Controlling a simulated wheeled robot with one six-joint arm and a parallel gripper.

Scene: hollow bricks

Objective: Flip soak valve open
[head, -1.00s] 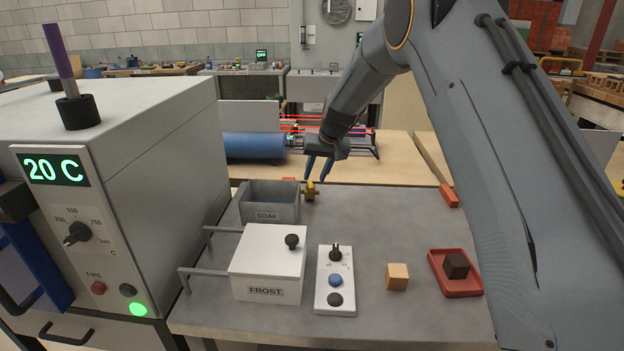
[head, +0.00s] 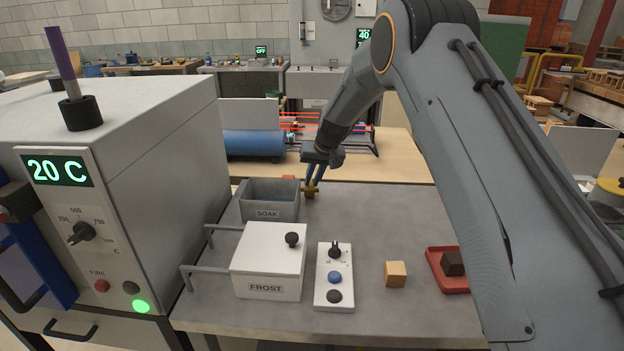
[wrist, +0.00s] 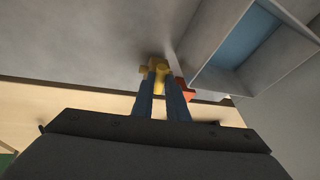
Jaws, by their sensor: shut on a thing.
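The soak tank (head: 268,213) is a grey open box labelled SOAK, at the back left of the grey table. The small yellow soak valve (head: 310,194) is beside the tank's right wall. My gripper (head: 314,180) reaches down to it from behind, and its blue fingers are shut on the valve. In the wrist view my gripper (wrist: 161,88) has the yellow valve (wrist: 158,70) between its fingertips. The tank (wrist: 215,68) with a blue inside shows at the upper right there. The fingers partly hide the valve, so its handle angle is hard to tell.
A white FROST box (head: 268,262) and a control panel with knob and buttons (head: 334,278) stand in front of the tank. A tan cube (head: 396,273) and a red tray (head: 447,283) with a dark cube (head: 453,263) lie to the right. The kiln (head: 150,130) stands at the left.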

